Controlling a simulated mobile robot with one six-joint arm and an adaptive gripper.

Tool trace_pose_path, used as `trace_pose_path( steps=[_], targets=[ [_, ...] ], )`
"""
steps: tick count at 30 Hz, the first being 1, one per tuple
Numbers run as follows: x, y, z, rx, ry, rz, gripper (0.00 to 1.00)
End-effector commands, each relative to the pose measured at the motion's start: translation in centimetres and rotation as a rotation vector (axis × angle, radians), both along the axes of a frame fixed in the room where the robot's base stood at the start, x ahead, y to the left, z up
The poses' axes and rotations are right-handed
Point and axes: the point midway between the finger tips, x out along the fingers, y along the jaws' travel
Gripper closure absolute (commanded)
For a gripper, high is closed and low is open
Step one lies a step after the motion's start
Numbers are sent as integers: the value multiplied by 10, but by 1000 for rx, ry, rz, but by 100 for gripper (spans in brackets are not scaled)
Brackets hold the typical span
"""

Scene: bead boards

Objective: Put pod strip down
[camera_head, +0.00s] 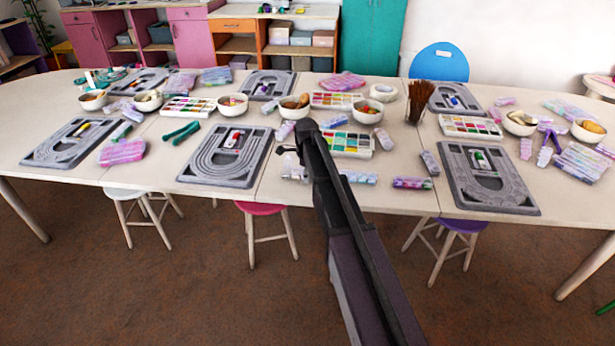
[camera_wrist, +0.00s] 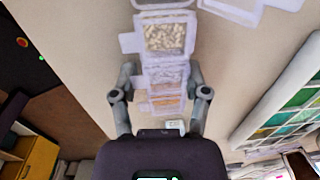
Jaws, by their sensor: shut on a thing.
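My gripper (camera_wrist: 160,76) is shut on the pod strip (camera_wrist: 166,40), a row of clear, lidded little boxes. One pod holds pale beads and a nearer one looks orange. The strip runs away from the gripper between its two fingers. In the head view my gripper (camera_head: 297,149) is over the front middle of the table (camera_head: 270,190), and the clear strip shows just below it (camera_head: 293,168). My arm hides part of this area. I cannot tell whether the strip touches the table.
A grey bead board (camera_head: 215,177) lies left of my gripper. A multicolour bead tray (camera_head: 385,140) is behind and right. Small bead packs (camera_head: 360,178) and (camera_head: 412,183) lie to the right near the front edge. Stools (camera_head: 265,209) stand below that edge.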

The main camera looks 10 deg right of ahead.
Motion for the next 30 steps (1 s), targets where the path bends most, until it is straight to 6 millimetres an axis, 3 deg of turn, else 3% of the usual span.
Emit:
trace_pose_path(
  steps=[10,11,14,30],
  targets=[
    [0,0,-3,0,0,0,86],
    [0,0,-3,0,0,0,37],
    [0,0,-2,0,0,0,8],
    [0,0,0,0,0,0,6]
  ],
)
